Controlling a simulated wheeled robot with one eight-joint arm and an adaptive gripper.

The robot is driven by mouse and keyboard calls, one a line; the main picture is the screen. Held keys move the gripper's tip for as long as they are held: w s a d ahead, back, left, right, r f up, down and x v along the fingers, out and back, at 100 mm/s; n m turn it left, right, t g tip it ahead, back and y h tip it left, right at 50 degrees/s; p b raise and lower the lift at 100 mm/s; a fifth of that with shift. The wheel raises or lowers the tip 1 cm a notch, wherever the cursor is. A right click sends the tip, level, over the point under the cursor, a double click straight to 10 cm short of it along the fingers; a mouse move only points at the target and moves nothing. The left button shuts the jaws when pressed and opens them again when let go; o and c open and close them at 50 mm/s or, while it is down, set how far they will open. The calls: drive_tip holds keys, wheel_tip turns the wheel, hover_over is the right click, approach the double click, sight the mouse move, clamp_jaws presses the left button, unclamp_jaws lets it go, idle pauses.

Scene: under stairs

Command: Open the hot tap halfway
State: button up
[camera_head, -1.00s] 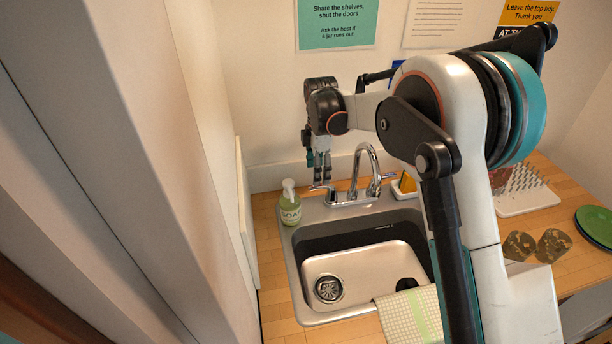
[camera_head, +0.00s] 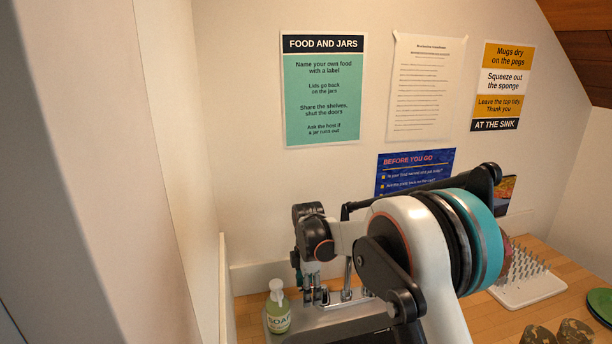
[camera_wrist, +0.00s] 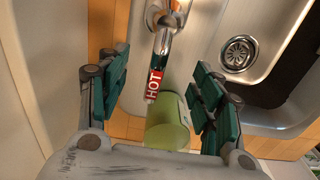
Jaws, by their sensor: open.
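In the wrist view the hot tap's lever (camera_wrist: 156,72) is a chrome handle with a red label reading HOT. It points down the picture, between the two green-padded fingers of my open gripper (camera_wrist: 160,80). Gaps show on both sides, and neither finger visibly touches the lever. In the head view my gripper (camera_head: 313,294) points down at the back left of the sink, beside the chrome spout (camera_head: 347,278). My arm hides much of the tap and basin there.
A green soap bottle (camera_head: 278,312) stands just left of my gripper; its green body (camera_wrist: 168,128) also shows below the lever in the wrist view. The sink (camera_wrist: 268,22) has a round drain. A white peg rack (camera_head: 527,278) stands right. A wall is close on the left.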

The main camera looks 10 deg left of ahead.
clamp_jaws()
drive_tip(key=n, duration=0.1)
drive_tip(key=s+d+n+b, duration=0.1)
drive_tip(key=n, duration=0.1)
drive_tip(key=shift+s+f+n, duration=0.15)
drive_tip(key=shift+s+n, duration=0.1)
drive_tip(key=shift+n, duration=0.05)
drive_tip(key=n, duration=0.1)
drive_tip(key=s+d+n, duration=0.1)
drive_tip(key=n, duration=0.1)
drive_tip(key=shift+s+d+n+b, duration=0.1)
drive_tip(key=shift+n+b, duration=0.2)
drive_tip(key=shift+b, duration=0.1)
drive_tip(key=shift+d+n, duration=0.15)
drive_tip(key=shift+n, duration=0.15)
drive_tip(key=shift+o, duration=0.8)
unclamp_jaws()
drive_tip(key=shift+s, duration=0.1)
drive_tip(key=shift+r, duration=0.3)
wheel_tip(320, 180, up, 7)
drive_tip(key=p, duration=0.3)
drive_tip(key=shift+s+d+r, duration=0.2)
drive_tip(key=shift+s, duration=0.2)
